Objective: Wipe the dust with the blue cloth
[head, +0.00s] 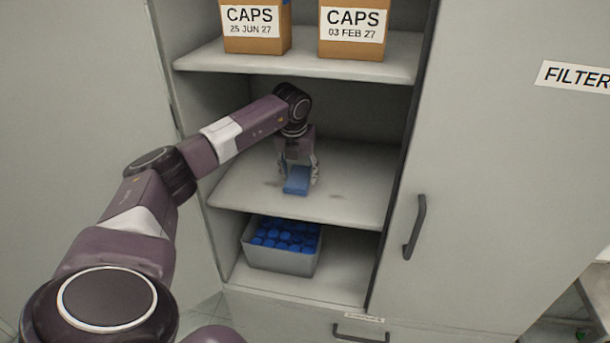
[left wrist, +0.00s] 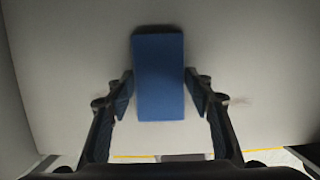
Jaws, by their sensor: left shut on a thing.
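The blue cloth (head: 296,186) is a folded blue block at the middle shelf (head: 345,207) of the open cabinet. My left gripper (head: 298,172) points down and is shut on the cloth, which is low at the shelf surface. In the left wrist view the cloth (left wrist: 159,80) sits between the two fingers. Faint dark dust smudges (head: 338,196) show on the shelf right of the cloth, and a small one (head: 272,183) shows to its left. A faint brownish smudge (left wrist: 240,101) shows right of the fingers in the left wrist view. My right gripper is not seen.
Two cardboard boxes labelled CAPS (head: 256,27) (head: 352,30) stand on the shelf above. A grey bin of blue caps (head: 282,262) stands on the shelf below. The cabinet walls bound the shelf on both sides. A closed door with a handle (head: 414,227) is at the right.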

